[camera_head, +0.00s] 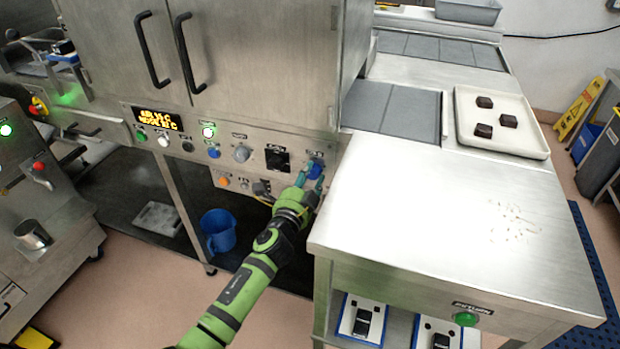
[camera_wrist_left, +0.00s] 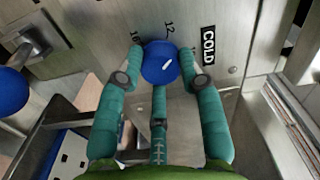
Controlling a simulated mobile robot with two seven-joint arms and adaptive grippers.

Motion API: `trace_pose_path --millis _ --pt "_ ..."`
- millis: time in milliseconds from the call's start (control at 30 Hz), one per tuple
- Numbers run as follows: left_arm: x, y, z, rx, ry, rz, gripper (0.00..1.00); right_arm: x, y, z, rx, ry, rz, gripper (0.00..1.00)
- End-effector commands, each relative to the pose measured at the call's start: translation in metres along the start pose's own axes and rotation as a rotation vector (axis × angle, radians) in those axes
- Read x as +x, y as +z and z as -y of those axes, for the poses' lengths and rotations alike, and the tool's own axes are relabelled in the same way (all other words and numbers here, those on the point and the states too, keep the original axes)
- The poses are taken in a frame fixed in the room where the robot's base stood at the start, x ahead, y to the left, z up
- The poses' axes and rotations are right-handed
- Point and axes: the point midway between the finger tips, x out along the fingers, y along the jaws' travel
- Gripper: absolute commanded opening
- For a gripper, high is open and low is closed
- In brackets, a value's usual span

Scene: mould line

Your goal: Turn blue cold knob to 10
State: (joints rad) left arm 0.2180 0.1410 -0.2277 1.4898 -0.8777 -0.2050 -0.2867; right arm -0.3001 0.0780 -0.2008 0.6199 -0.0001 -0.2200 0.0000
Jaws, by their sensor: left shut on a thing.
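The blue cold knob (camera_head: 316,168) is at the right end of the grey control panel under the steel cabinet. In the left wrist view the knob (camera_wrist_left: 160,60) is round, with a short white mark slanting up to the right. My right gripper is not in view.
A steel table (camera_head: 450,215) stands close to the right of my left arm. A white tray (camera_head: 537,150) with three dark blocks is behind it. A blue bucket (camera_head: 218,243) is on the floor below the panel. Other knobs and buttons line the panel to the left.

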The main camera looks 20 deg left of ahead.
Motion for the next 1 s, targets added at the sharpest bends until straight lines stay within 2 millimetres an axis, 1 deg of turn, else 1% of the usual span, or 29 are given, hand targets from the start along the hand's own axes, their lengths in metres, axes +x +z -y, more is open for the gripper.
trace_pose_path --millis 33,400,600,800,1000 --pt "-0.0006 0.0034 -0.0026 0.046 0.006 0.008 0.05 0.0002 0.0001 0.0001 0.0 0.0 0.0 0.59" --pt "-0.0002 0.0042 -0.0003 0.394 0.005 0.009 0.05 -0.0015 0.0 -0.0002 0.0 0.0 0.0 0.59" --pt "-0.0002 0.0038 0.0004 0.551 0.005 0.008 0.05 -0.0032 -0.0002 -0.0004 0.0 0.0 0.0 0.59" --pt "0.0 0.0039 0.0012 0.665 0.005 0.009 0.05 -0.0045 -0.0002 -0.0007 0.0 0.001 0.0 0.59" --pt "0.0002 0.0033 0.0018 0.731 0.003 0.009 0.05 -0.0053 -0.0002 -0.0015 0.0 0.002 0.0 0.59"
